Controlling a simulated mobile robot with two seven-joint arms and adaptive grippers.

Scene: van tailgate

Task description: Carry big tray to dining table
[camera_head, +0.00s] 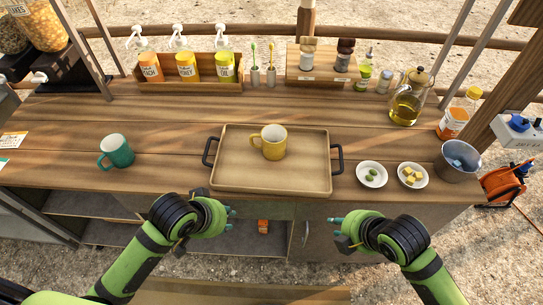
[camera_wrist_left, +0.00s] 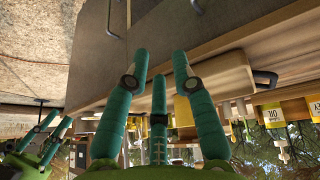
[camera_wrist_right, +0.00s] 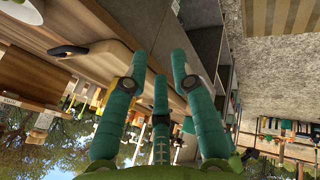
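The big tray (camera_head: 300,178) is tan with a raised rim and a black handle at its left and right ends. It lies on the wooden counter, near the front edge, with a yellow mug (camera_head: 271,143) standing on it. The tray also shows in the left wrist view (camera_wrist_left: 222,82) and the right wrist view (camera_wrist_right: 112,62). My left gripper (camera_head: 231,219) is in front of the counter, below the tray's left part, fingers apart and empty. My right gripper (camera_head: 335,230) is in front of the counter below the right part, fingers apart and empty. Neither touches the tray. No dining table is identifiable.
A green mug (camera_head: 117,151) stands left of the tray. Bowls of olives (camera_head: 372,175) and yellow cubes (camera_head: 412,176) sit close to the right handle, beside a metal bucket (camera_head: 457,161). A bottle rack (camera_head: 188,88) and oil pot (camera_head: 408,98) stand behind. Cabinets and shelves lie below.

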